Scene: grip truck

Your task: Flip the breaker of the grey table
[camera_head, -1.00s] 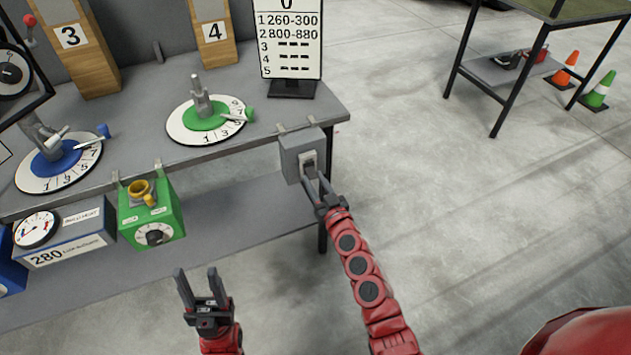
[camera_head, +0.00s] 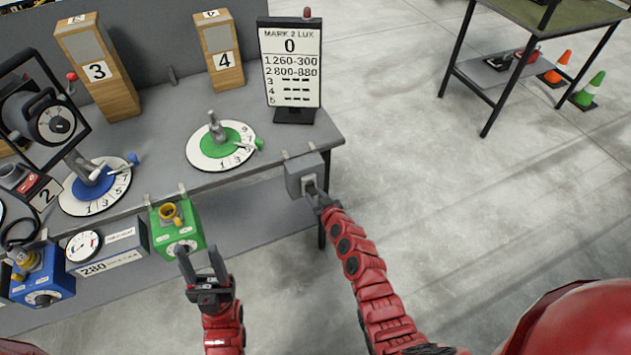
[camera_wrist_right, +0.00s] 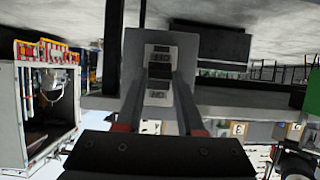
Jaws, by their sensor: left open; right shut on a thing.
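The breaker is a small grey box (camera_head: 302,172) at the front right corner of the grey table (camera_head: 160,142). My right gripper (camera_head: 316,192) is at the box's front, shut on the breaker's switch; its fingers partly hide the switch. In the right wrist view the box (camera_wrist_right: 185,68) is straight ahead, with the switch face (camera_wrist_right: 158,72) between the two fingers. An "ON" label shows on it, upside down. My left gripper (camera_head: 200,262) is open and empty, in front of the table below the green box.
Green (camera_head: 222,146) and blue (camera_head: 97,187) dials and a display (camera_head: 290,65) stand on the table. A green box (camera_head: 178,232) hangs at its front edge. Floor to the right is clear up to another table (camera_head: 560,18) and cones (camera_head: 590,90).

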